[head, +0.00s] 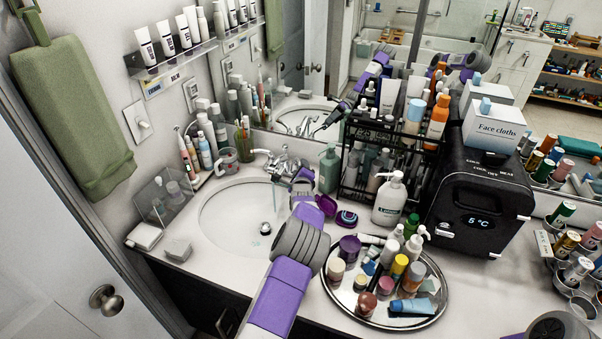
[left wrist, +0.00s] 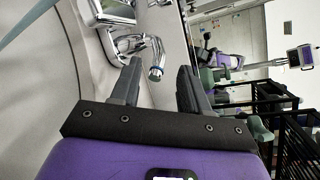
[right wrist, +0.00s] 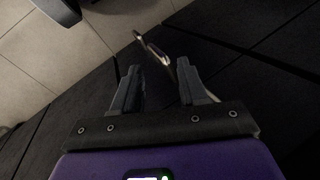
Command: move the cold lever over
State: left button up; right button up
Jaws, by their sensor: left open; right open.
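The chrome faucet (head: 280,166) stands behind the round white basin (head: 228,222), with a lever to each side of its spout. My left gripper (head: 301,176) is at the right-hand lever, which it partly hides in the head view. In the left wrist view my left gripper (left wrist: 159,70) is open, and the chrome lever (left wrist: 136,44) lies just ahead, its end (left wrist: 157,70) showing between the fingertips. I cannot tell whether they touch. No hot or cold mark is readable. My right gripper (right wrist: 158,70) is open and empty, in front of a dark cabinet front.
A black wire rack (head: 352,168) of bottles stands right of the left gripper. A round tray (head: 437,312) of cosmetics lies near my left arm. A green bottle (head: 329,168) is close by. A metal handle (right wrist: 153,48) is ahead of the right gripper.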

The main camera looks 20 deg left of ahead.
pick_arm(q)
jog(key=shift+v, duration=1.5)
jog(key=shift+r, duration=0.1)
